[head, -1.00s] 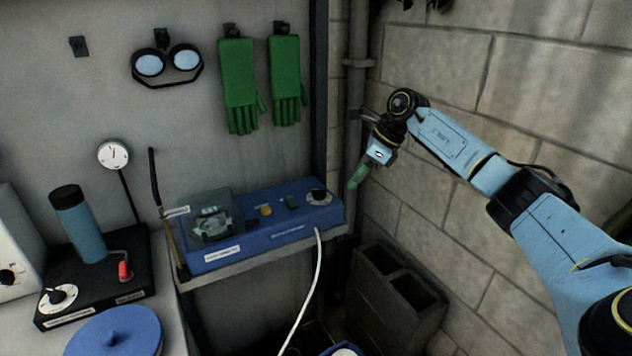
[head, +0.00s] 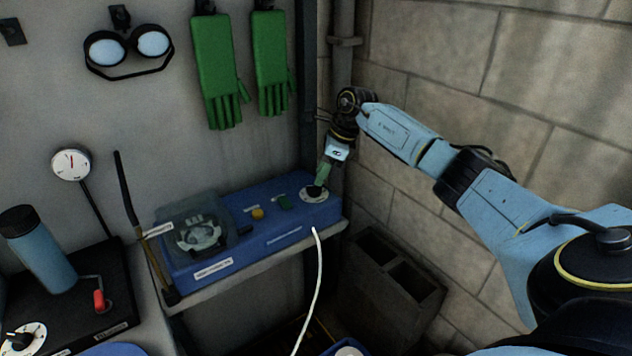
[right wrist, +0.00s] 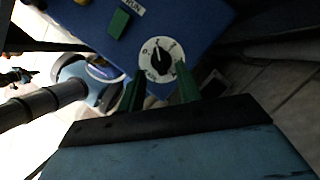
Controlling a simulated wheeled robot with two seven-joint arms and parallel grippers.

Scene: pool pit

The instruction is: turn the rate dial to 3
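A dial (head: 304,194) with a white face and black knob sits at the right end of the blue pump-like box (head: 280,225); I take it as the rate dial. In the right wrist view the dial (right wrist: 147,50) has small numerals around its black knob, whose white mark points roughly up; the exact setting is hard to read. My right gripper (head: 318,184) is at the dial, pointing down. In the wrist view its two green fingers (right wrist: 160,75) are apart, on either side of the knob's near side; contact cannot be told. My left gripper is out of view.
The box carries a green button (head: 284,202), a yellow button (head: 257,213) and a clear-covered rotor (head: 198,235). A white hose (head: 319,270) hangs in front. A block wall (head: 440,80) stands close on the right. Another dial (head: 36,338) is at the lower left.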

